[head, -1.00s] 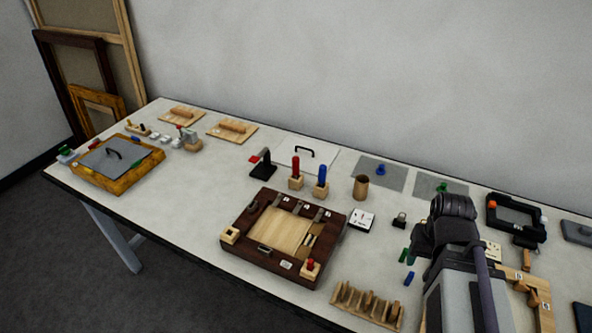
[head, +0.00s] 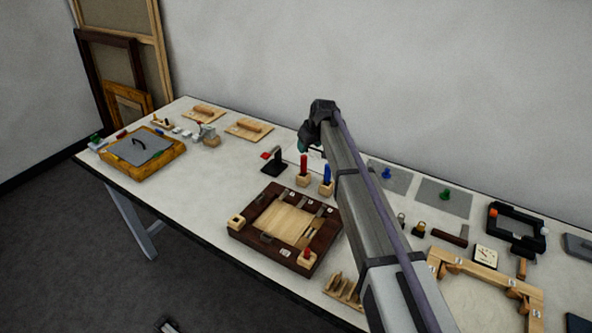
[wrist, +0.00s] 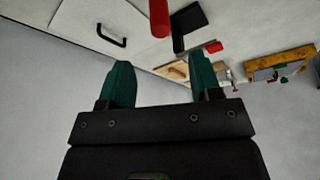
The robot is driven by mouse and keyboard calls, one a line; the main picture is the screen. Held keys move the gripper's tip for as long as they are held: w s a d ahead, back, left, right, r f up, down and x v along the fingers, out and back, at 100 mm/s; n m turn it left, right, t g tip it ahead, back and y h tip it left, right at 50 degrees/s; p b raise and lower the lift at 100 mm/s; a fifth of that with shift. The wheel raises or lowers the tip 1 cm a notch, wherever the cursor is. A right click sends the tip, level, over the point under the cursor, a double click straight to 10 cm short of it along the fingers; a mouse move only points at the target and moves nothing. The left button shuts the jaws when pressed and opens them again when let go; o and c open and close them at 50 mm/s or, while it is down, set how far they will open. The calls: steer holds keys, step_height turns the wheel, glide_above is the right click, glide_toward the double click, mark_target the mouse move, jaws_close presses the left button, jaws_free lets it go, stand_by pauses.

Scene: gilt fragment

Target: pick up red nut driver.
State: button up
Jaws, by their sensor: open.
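The red nut driver (head: 303,165) stands upright in a small wooden block, beside a blue-handled driver (head: 326,174) in a block of its own. My gripper (head: 304,147) is over the back of the table, close to the red handle in the head view; its exact distance cannot be told. In the wrist view the red handle (wrist: 159,18) shows at the top, beyond the gap between the teal fingers of my gripper (wrist: 161,75). The fingers are apart with nothing between them. The lower part of the red driver is outside the wrist view.
A black stand with a red tip (head: 274,162) is just left of the drivers. A dark wooden frame board (head: 247,240) lies in front. A white panel with a black handle (wrist: 110,38) lies nearby. A lidded wooden box (head: 175,153) is far left.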

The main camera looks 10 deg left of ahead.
mark_target(305, 156)
steer(key=b+x, duration=0.9)
steer(key=x, duration=0.2)
steer(key=shift+s+f, duration=0.1)
steer(key=shift+s, duration=0.1)
steer(key=shift+d+r, duration=0.1)
steer(key=shift+r, duration=0.2)
steer(key=c, duration=1)
